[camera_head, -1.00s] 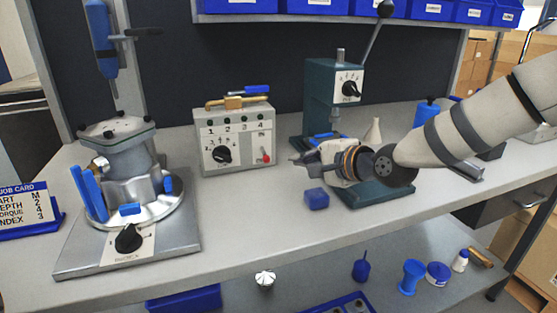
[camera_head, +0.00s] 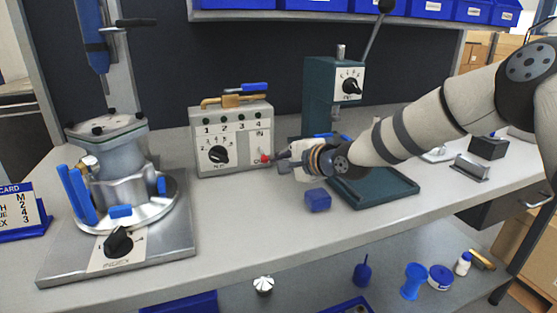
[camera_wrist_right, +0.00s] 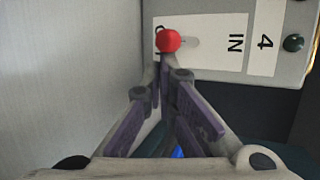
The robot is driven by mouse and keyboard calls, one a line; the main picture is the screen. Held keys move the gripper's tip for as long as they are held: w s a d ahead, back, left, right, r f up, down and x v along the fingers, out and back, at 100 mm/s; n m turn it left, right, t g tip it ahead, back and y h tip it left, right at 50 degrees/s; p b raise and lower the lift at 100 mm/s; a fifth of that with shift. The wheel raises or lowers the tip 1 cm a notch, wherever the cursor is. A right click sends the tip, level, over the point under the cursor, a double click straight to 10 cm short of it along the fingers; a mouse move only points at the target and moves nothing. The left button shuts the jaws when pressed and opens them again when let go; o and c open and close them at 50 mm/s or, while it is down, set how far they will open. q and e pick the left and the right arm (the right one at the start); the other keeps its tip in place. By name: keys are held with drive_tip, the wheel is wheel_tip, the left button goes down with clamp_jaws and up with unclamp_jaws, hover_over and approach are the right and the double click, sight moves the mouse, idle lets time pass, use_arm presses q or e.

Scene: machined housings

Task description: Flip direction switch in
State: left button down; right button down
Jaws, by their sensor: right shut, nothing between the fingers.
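The grey control box (camera_head: 233,140) stands on the bench and carries a dial, numbered marks 1 to 4 and a direction switch with a red knob (camera_head: 265,157) at its lower right. My right gripper (camera_head: 276,156) is shut and empty, pointing left at the red knob. In the right wrist view the red knob (camera_wrist_right: 168,40) is just beyond the closed fingertips (camera_wrist_right: 166,60); I cannot tell whether they touch. A white label reading "IN" (camera_wrist_right: 236,42) lies beside the knob, and a grey slot shows next to it. My left gripper is not in view.
A blue block (camera_head: 317,200) lies on the bench below my right gripper. The teal press (camera_head: 333,95) stands behind it. A silver machine (camera_head: 125,180) with a black dial stands at left. Bench space in front of the control box is clear.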

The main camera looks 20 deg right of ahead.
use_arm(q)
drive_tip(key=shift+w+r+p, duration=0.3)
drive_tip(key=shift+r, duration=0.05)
use_arm(e)
drive_tip(key=shift+s+r+g+h, duration=0.15)
drive_tip(key=shift+r+g+h, duration=0.25)
drive_tip(key=shift+g, duration=0.8)
drive_tip(key=shift+r+m, duration=0.2)
drive_tip(key=shift+m, duration=0.1)
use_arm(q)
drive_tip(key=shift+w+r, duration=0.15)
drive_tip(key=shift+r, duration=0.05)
use_arm(e)
drive_tip(key=shift+s+r+g, duration=0.1)
drive_tip(key=shift+r+g, duration=0.2)
drive_tip(key=shift+g, duration=0.6)
drive_tip(key=shift+r+g, duration=0.3)
drive_tip(key=shift+g, duration=0.6)
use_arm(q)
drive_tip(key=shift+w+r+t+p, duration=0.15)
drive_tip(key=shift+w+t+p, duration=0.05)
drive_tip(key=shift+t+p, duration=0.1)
use_arm(e)
drive_tip(key=shift+r, duration=0.3)
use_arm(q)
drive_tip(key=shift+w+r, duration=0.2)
use_arm(e)
drive_tip(key=shift+r, duration=0.9)
